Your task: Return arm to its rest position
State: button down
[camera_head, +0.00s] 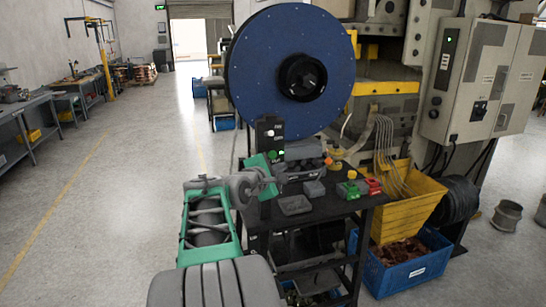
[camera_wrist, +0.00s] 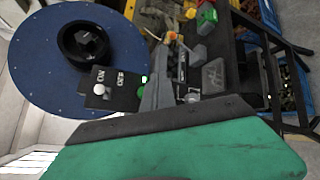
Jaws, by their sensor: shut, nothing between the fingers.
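My arm reaches from the lower left toward the black cart. My green-and-grey gripper (camera_head: 272,165) is in front of a black switch box (camera_head: 268,130) at the cart's left side. In the wrist view its green body fills the bottom, and the grey fingers (camera_wrist: 158,70) are together with nothing held. The box also shows there, beside the fingers, with a white button (camera_wrist: 100,89) and a lit green button (camera_wrist: 143,79). The fingers overlap the box in that view; I cannot tell whether they touch it.
A large blue reel (camera_head: 250,70) stands behind the box. The cart (camera_head: 330,222) carries small tools and colored boxes. Right of it are a yellow hopper (camera_head: 415,205), a blue crate (camera_head: 420,270) and a machine cabinet (camera_head: 480,75). The floor at left (camera_head: 90,220) is clear.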

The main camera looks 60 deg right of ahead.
jog(key=w+a+f+m+y, duration=0.1)
jog(key=a+f+m+y, duration=0.4)
jog(key=a+f+m, duration=0.5)
jog(key=a+f+m+y, duration=0.55)
jog(key=a+f, duration=0.25)
jog(key=f, duration=0.4)
jog(key=w+a+r+n+t+y, duration=0.1)
jog(key=w+a+n, duration=0.1)
jog(key=a, duration=1)
jog(key=w+a+r+n+t+y, duration=0.1)
jog(key=a+n, duration=0.3)
jog(key=a, duration=0.8)
jog(key=w+a+r+n+t+y, duration=0.1)
jog(key=w+a+n+y, duration=0.2)
jog(key=a, duration=0.9)
jog(key=shift+a+r+t, duration=0.3)
jog(key=shift+r, duration=0.05)
